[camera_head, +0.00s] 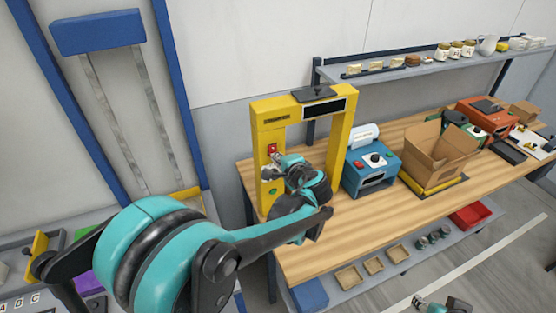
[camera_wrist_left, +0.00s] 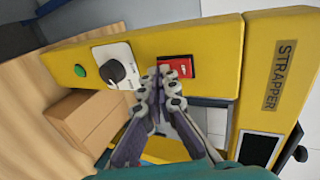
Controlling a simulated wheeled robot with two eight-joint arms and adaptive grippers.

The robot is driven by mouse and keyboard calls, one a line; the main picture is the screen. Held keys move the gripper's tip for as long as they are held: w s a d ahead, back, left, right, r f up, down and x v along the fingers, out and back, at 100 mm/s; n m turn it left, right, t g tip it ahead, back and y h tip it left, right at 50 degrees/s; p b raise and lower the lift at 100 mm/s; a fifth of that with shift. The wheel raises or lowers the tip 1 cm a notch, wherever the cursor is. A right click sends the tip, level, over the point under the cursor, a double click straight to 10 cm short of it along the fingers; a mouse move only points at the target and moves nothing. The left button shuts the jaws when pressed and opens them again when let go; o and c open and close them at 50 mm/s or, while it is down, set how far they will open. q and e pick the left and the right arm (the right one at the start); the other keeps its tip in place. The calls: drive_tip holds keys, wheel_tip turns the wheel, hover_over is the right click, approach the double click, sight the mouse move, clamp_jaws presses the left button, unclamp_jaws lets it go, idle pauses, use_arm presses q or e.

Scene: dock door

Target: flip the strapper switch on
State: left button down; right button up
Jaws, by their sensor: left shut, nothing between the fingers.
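The strapper (camera_head: 346,120) is a yellow arch on the wooden bench, and its lettering shows in the left wrist view (camera_wrist_left: 280,75). Its red switch (camera_wrist_left: 178,66) is on the yellow post, in a dark frame with a small white mark; it also shows in the head view (camera_head: 272,148). My left gripper (camera_wrist_left: 163,74) is shut and empty. Its fingertips are at the switch's left edge and cover part of it; I cannot tell whether they touch. Part of my right gripper (camera_head: 432,304) seems to show at the bottom edge, its fingers unclear.
Beside the switch are a black knob (camera_wrist_left: 116,73) on a white plate and a green button (camera_wrist_left: 80,71). A blue machine (camera_head: 370,175) and an open cardboard box (camera_head: 440,150) stand to the right. A shelf (camera_head: 430,67) with jars runs behind.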

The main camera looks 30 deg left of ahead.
use_arm(q)
drive_tip(key=shift+w+a+r+p, duration=0.15)
drive_tip(key=shift+r+p, duration=0.05)
drive_tip(key=shift+r, duration=0.15)
drive_tip(key=shift+w+a+r+p, duration=0.1)
drive_tip(key=shift+r+p, duration=0.05)
drive_tip(key=shift+r, duration=0.2)
use_arm(e)
drive_tip(key=shift+r, duration=0.35)
use_arm(q)
drive_tip(key=shift+f, duration=0.1)
